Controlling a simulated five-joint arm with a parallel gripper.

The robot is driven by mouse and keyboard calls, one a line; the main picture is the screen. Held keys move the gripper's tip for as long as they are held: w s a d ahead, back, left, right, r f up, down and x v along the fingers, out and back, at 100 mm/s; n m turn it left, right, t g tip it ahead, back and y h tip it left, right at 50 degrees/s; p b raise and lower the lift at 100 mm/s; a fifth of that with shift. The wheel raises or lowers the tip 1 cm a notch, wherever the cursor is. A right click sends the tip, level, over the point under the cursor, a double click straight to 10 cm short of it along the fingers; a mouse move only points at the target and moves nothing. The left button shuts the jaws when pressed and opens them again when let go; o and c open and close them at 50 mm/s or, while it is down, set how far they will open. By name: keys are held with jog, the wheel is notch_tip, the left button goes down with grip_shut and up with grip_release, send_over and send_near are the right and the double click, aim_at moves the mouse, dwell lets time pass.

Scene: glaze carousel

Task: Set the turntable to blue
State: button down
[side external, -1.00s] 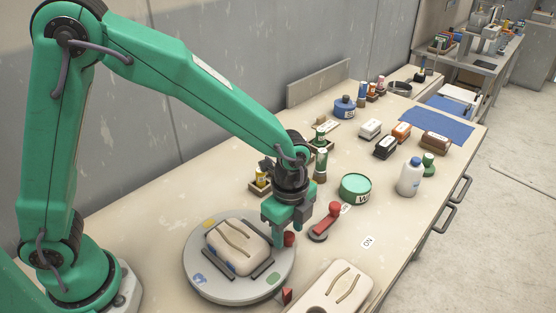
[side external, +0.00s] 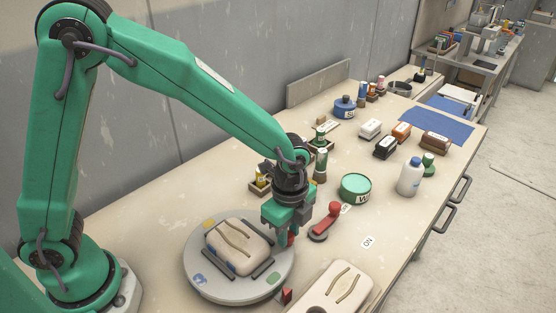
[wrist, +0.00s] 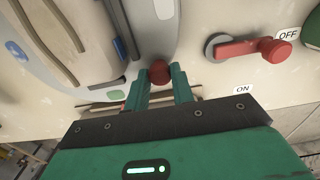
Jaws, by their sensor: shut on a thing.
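The round grey turntable (side external: 192,258) carries a pale, rounded block (side external: 236,246) between dark rails. Its rim has a blue mark (side external: 200,279) at the front left, a yellow one (side external: 209,224) at the back left and a green one (side external: 273,278) at the front right. The red pointer (side external: 287,296) stands beside the rim, nearest the green mark. My gripper (side external: 287,241) is shut on a red knob (wrist: 160,72) at the turntable's right edge. The side view largely hides the knob behind the fingers. The turntable also shows in the wrist view, cut off at the left.
A red lever (side external: 325,222) stands just right of my gripper, pointing to the OFF label (wrist: 288,35); the ON label (side external: 367,242) lies nearer the front. A pale block (side external: 338,287) lies in front. A green tin (side external: 355,187) and white bottle (side external: 409,178) stand farther back.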

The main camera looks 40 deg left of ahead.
aim_at(237, 212)
jog(key=shift+w+a, duration=0.1)
jog(key=shift+w+a+n, duration=0.3)
jog(key=shift+a+n, duration=0.15)
jog(key=shift+n, duration=0.2)
jog(key=shift+w+a+n, duration=0.25)
jog(key=shift+a+n, duration=0.2)
jog(key=shift+n, duration=0.2)
jog(key=shift+w+a+n, duration=0.2)
jog(key=shift+a+n, duration=0.35)
jog(key=shift+n, duration=0.05)
jog(key=shift+w+a+n, duration=0.15)
jog(key=shift+a+n, duration=0.35)
jog(key=shift+n, duration=0.1)
jog(key=shift+w+a+n, duration=0.2)
jog(key=shift+a+n, duration=0.95)
jog(key=shift+n, duration=0.05)
jog(key=shift+s+a+n, duration=0.1)
jog(key=shift+a+n, duration=0.95)
jog(key=shift+n, duration=0.15)
jog(key=shift+s+a+n, duration=0.3)
jog(key=shift+a+n, duration=0.55)
jog(key=shift+n, duration=0.1)
jog(key=shift+s+a+n, duration=0.3)
jog(key=shift+a+n, duration=0.55)
jog(key=shift+n, duration=0.1)
jog(key=shift+s+a+n, duration=0.65)
jog(key=shift+a+n, duration=0.25)
jog(key=shift+n, duration=0.3)
jog(key=shift+s+a+n, duration=0.6)
jog(key=shift+n, duration=0.3)
